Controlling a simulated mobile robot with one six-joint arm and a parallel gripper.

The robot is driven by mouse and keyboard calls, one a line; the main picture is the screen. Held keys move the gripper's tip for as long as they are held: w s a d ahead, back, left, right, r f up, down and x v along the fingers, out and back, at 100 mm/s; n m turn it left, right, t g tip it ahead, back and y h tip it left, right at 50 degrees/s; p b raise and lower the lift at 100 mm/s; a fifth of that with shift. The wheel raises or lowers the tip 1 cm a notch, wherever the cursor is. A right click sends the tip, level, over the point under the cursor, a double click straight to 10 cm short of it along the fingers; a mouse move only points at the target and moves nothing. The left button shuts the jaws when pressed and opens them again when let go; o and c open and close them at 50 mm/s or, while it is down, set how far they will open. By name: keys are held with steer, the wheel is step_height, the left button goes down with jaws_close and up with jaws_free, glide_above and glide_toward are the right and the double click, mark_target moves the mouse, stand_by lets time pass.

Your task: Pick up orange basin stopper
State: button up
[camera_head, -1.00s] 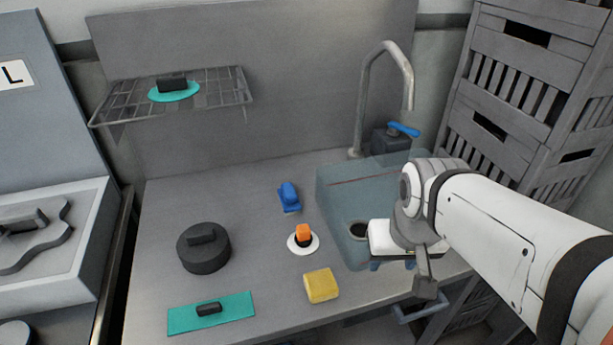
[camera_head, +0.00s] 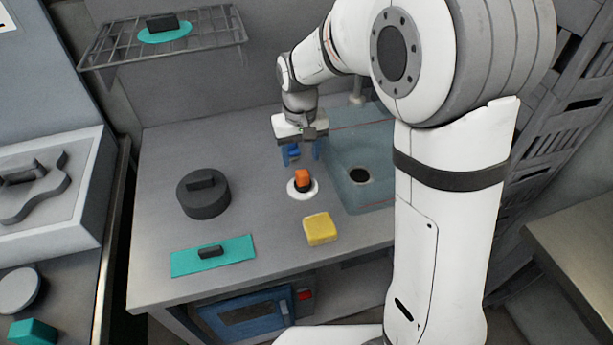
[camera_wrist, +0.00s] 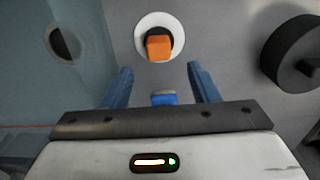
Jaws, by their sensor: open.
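The orange basin stopper (camera_head: 302,176) stands on a white round disc (camera_head: 303,193) on the grey counter, left of the sink. It has an orange top block on a dark base. In the wrist view the stopper (camera_wrist: 159,47) shows just beyond the fingertips, near the middle. My gripper (camera_head: 301,156) is open, pointing down behind the stopper and apart from it. Its two blue fingers (camera_wrist: 161,78) show in the wrist view with nothing held. A blue object (camera_wrist: 164,98) lies below and between the fingers; in the head view it is largely hidden by my gripper.
A yellow sponge (camera_head: 320,229) lies in front of the stopper. The sink basin (camera_head: 352,194) with its drain hole is on the right. A dark round lidded pot (camera_head: 204,195) and a teal mat (camera_head: 192,263) are to the left. A wire shelf (camera_head: 100,52) hangs above.

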mark_target(302, 171)
steer(key=f, duration=0.6)
steer(key=shift+s+d+f, duration=0.15)
steer(key=shift+s, duration=0.1)
steer(key=shift+c, duration=0.2)
steer(key=c, duration=1)
